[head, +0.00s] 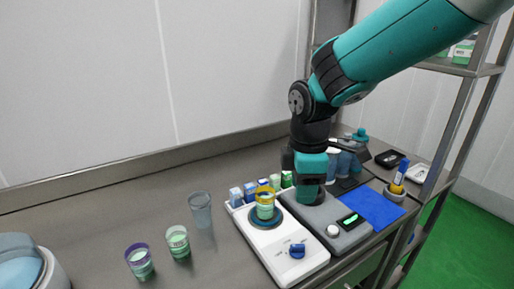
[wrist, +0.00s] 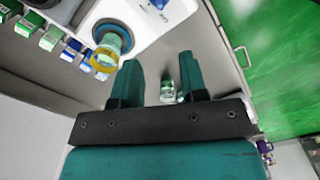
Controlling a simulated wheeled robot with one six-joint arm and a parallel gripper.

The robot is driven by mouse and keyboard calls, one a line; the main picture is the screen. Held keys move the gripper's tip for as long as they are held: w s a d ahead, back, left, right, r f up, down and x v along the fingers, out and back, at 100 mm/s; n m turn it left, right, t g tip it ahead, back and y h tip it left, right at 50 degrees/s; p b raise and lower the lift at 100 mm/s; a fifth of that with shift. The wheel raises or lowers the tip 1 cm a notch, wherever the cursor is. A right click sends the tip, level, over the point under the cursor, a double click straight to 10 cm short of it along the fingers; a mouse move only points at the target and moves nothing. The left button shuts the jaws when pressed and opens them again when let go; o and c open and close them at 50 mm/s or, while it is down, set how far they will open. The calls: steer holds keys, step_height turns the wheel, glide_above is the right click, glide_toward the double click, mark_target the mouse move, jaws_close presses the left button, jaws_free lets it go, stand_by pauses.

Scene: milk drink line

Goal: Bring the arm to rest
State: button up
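My arm comes in from the upper right of the head view and bends down to my gripper (head: 308,190), which is over or close to the grey device with a small lit display (head: 345,240). The fingertips are hard to make out there. In the wrist view, my gripper (wrist: 158,75) has its two teal fingers spread wide apart. A small glass (wrist: 168,92) shows between them, apparently beyond them and not gripped. A beaker with a yellow ring (head: 265,205) stands on the round plate of the white device (head: 290,262), left of my gripper; it also shows in the wrist view (wrist: 107,50).
Small cartons (head: 237,196) line the back of the white device. A blue mat (head: 372,207) lies right. A metal shelf rack (head: 470,110) rises beside the arm.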

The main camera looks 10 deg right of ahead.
steer(key=s+a+r+m+y, duration=0.2)
steer(key=s+r+m, duration=0.1)
steer(key=s, duration=0.6)
steer(key=s+a+r+m+y, duration=0.2)
steer(key=s+m, duration=0.3)
steer(key=s, duration=0.4)
steer(key=shift+s+r+m, duration=0.25)
steer(key=shift+r+m, duration=0.05)
steer(key=shift+r, duration=0.15)
